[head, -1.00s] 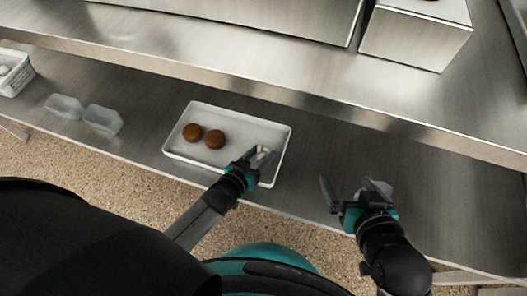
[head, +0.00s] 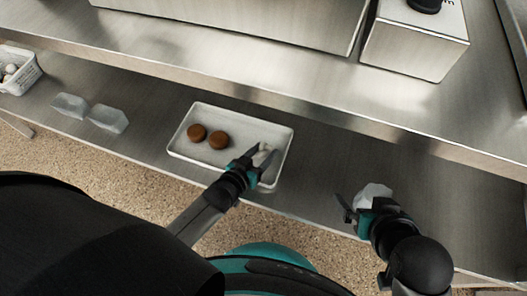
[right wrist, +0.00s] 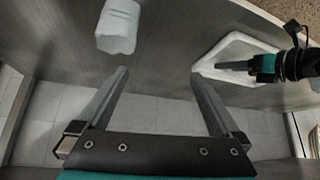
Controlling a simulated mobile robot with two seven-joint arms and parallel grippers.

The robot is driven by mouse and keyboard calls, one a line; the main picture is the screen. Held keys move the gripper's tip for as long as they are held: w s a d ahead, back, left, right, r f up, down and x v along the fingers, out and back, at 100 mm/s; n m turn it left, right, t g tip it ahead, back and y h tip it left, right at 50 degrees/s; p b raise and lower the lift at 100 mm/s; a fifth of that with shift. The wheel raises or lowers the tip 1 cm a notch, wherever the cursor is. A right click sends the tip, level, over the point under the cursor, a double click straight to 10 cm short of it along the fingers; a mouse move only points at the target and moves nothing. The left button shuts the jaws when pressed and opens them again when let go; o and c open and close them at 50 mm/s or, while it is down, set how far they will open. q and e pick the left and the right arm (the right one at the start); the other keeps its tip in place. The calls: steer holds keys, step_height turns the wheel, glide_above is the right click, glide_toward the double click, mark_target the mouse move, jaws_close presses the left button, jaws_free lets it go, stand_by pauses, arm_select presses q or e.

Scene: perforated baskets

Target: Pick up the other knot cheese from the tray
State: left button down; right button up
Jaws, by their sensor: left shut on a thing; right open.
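The white tray (head: 232,118) lies on the lower steel shelf, with two round brown pieces, one on the left (head: 196,132) and one on the right (head: 219,140). A small whitish knot cheese (head: 266,149) is at the tray's right end, partly hidden by my left gripper (head: 259,157), which is shut on it low over the tray. The tray (right wrist: 222,48) and my left gripper (right wrist: 232,66) also show in the right wrist view. My right gripper (head: 354,210) is open and empty, right of the tray; its fingers (right wrist: 158,76) are apart in the right wrist view.
A pale faceted container (head: 374,192) stands just beyond my right gripper and shows in the right wrist view (right wrist: 118,28). Two similar containers (head: 70,105) (head: 108,117) and a white perforated basket (head: 18,72) are at left. The upper shelf edge (head: 250,88) overhangs behind.

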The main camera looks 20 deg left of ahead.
mark_target(264, 151)
arm_select(q)
step_height(264, 151, up, 5)
steer(key=p, duration=0.3)
step_height(264, 151, up, 5)
steer(key=p, duration=0.3)
steer(key=shift+f, duration=0.1)
step_height(264, 151, up, 8)
steer(key=p, duration=0.5)
arm_select(e)
steer(key=s+d+f+g+h, duration=0.1)
steer(key=s+d+f+g, duration=0.1)
steer(key=f, duration=0.7)
steer(key=s+d+f+g+h, duration=0.1)
steer(key=s+d+f+g, duration=0.2)
steer(key=s+f, duration=0.4)
steer(key=shift+d+f, duration=0.5)
steer(key=shift+f, duration=0.6)
